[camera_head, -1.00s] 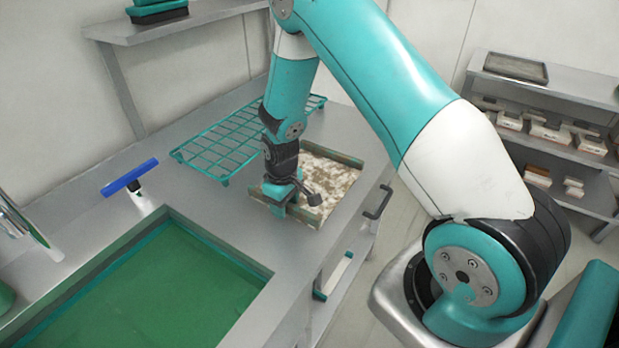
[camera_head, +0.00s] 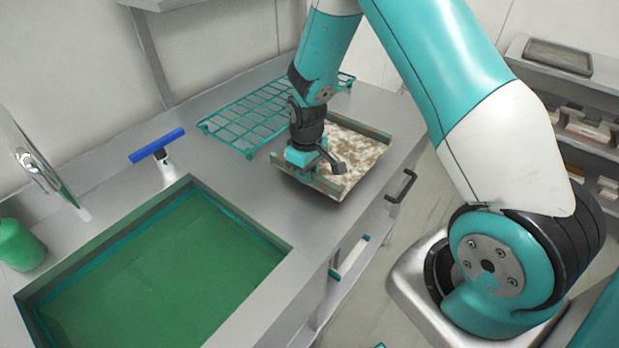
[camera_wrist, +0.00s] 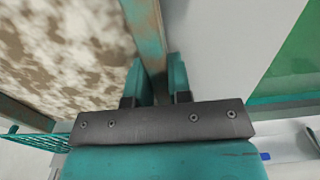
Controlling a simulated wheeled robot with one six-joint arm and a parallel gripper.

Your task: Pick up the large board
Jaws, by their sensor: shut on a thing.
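The large board (camera_head: 362,153) has a mottled brown and white face with raised, worn teal-brown edge strips. It lies at the right end of the steel counter in the head view. In the wrist view its blotched face (camera_wrist: 60,50) fills the left, and its edge strip (camera_wrist: 146,30) runs between my two fingers. My gripper (camera_head: 303,165) points down at the board's left edge and is shut on that strip; it also shows in the wrist view (camera_wrist: 157,78). I cannot tell whether the board is clear of the counter. The arm hides part of its far side.
A green-bottomed sink (camera_head: 160,275) is left of the board. A teal wire rack (camera_head: 255,122) lies close behind it. A blue-headed squeegee (camera_head: 157,147) stands behind the sink, and a green bottle (camera_head: 20,245) is far left. Loaded shelves (camera_head: 585,125) stand at the right.

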